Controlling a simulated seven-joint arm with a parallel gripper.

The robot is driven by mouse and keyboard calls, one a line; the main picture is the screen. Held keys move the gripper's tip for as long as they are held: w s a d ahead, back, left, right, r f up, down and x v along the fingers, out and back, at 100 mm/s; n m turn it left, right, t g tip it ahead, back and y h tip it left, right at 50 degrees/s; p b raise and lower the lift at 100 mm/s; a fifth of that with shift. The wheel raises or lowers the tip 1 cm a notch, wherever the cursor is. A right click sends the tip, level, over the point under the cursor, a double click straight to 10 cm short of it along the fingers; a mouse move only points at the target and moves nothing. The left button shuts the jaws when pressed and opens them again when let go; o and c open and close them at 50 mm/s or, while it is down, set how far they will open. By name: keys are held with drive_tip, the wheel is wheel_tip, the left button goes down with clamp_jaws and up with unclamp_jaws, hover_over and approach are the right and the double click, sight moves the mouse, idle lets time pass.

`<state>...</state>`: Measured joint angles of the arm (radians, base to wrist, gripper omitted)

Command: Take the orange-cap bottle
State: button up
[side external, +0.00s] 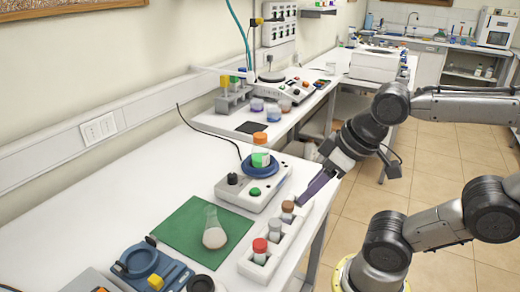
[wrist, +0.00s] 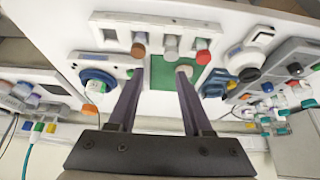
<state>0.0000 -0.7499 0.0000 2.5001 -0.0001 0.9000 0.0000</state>
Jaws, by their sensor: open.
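The orange-cap bottle (side external: 260,150) stands upright on the blue round plate of a white stirrer (side external: 252,188) in the side view. It has a clear body with a green and white label. In the wrist view its orange cap (wrist: 90,109) shows at the left, outside my fingers. My gripper (side external: 311,192) is open and empty, above the bench's front edge, to the right of the bottle and apart from it. In the wrist view my two dark fingers (wrist: 161,75) are spread with nothing between them but bench and background.
A white rack (side external: 246,266) holds brown-, grey- and red-capped vials close to my gripper. A flask (side external: 214,232) stands on a green mat (side external: 180,232). A blue device (side external: 148,266) is at the front, with a bottle stand (side external: 232,100) behind. The bench's left side is clear.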

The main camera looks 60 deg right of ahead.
drive_tip(key=o, duration=0.8)
